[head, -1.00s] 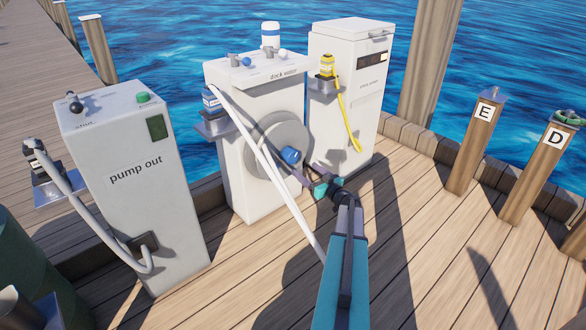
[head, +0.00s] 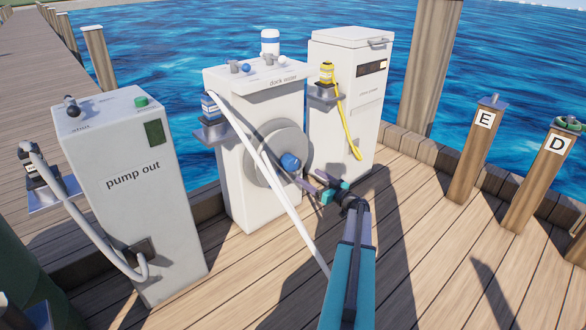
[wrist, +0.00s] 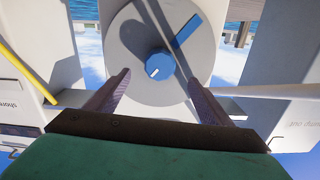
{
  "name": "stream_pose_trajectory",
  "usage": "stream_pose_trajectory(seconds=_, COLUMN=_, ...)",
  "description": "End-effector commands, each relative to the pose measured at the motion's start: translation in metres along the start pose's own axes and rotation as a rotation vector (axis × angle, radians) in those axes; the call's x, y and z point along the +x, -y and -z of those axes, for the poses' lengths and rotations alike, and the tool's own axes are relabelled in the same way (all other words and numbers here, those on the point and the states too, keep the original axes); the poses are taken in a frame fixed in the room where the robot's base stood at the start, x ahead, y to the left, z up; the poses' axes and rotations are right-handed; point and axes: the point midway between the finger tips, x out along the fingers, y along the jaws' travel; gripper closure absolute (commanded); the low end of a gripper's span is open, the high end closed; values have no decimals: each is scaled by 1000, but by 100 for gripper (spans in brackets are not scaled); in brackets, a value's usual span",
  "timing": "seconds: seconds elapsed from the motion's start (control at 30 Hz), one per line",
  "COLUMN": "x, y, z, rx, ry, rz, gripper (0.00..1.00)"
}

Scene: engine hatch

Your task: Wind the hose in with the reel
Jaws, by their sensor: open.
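The grey reel disc (head: 265,153) is on the front of the dock water cabinet (head: 262,100). Its blue knob (head: 290,162) sticks out near the rim and also shows in the wrist view (wrist: 160,66). The white hose (head: 262,170) runs from the cabinet's left side down across the reel's front to the deck. My gripper (head: 304,177) is open and empty, in front of the reel. In the wrist view its two fingers (wrist: 160,98) stand apart, one on each side below the knob, with the knob ahead of them. I cannot tell whether a finger touches the hose.
The pump out cabinet (head: 130,200) with its grey hose stands at left. Another white cabinet (head: 350,85) with a yellow hose (head: 347,130) stands close at right. Posts marked E (head: 478,150) and D (head: 540,180) stand far right. The deck at front right is clear.

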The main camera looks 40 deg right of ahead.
Motion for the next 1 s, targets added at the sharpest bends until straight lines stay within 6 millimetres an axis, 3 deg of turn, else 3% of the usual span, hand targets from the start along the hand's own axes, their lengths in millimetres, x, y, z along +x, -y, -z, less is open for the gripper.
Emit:
stream_pose_trajectory(seconds=0.7, x=102, y=0, z=-3, rx=-1, ry=0, rz=3, gripper=26)
stream_pose_trajectory(seconds=1.0, x=118, y=1, z=-1, rx=1, ry=0, rz=2, gripper=26)
